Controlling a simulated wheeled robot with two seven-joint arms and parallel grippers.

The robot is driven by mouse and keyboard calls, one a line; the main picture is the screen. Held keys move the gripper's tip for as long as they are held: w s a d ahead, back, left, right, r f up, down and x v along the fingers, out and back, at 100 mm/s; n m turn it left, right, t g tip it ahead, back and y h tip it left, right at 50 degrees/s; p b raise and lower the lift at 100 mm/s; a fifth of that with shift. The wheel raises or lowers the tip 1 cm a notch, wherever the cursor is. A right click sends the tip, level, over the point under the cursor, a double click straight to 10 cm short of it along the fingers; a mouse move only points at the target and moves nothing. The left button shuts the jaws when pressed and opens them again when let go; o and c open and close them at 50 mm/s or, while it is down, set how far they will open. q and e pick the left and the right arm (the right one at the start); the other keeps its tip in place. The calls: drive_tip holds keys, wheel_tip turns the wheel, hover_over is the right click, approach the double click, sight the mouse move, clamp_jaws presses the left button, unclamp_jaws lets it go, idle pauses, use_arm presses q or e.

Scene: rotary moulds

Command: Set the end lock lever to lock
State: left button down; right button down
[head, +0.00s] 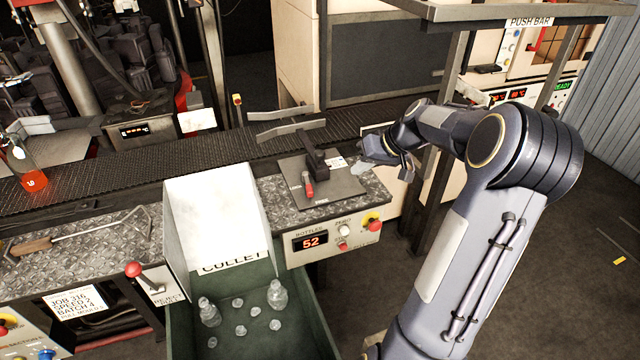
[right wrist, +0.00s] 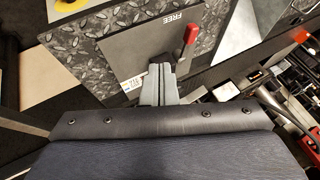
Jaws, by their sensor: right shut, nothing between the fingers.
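The end lock lever (head: 308,187) has a red grip and stands by a dark block (head: 316,152) on a grey plate (head: 338,190), right of the white chute. The right wrist view shows its red grip (right wrist: 190,33) beside the word FREE on the plate (right wrist: 130,45). A small white label (right wrist: 133,84) there is too small to read. My right gripper (head: 362,168) is shut and empty, just right of the plate. In the right wrist view its fingers (right wrist: 160,82) overlap the plate's edge, with the grip beyond them. My left gripper is out of view.
A conveyor (head: 230,145) runs behind the plate, with metal guide rails (head: 290,128) above it. A white chute (head: 212,215) and green cullet bin (head: 320,320) stand to the left. A counter panel (head: 335,235) reads 52. A red-knobbed reject lever (head: 133,269) is further left.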

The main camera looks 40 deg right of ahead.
sight(308, 184)
drive_tip(key=p+x, duration=0.2)
drive_tip(key=x, duration=0.7)
drive_tip(key=shift+w+a+f, duration=0.1)
drive_tip(key=shift+a, duration=0.05)
drive_tip(key=a, duration=0.1)
drive_tip(key=w+a+p, duration=0.1)
drive_tip(key=w+a, duration=0.1)
drive_tip(key=shift+a+f+p, duration=0.2)
drive_tip(key=shift+p, duration=0.2)
drive_tip(key=shift+w+a+f, duration=0.1)
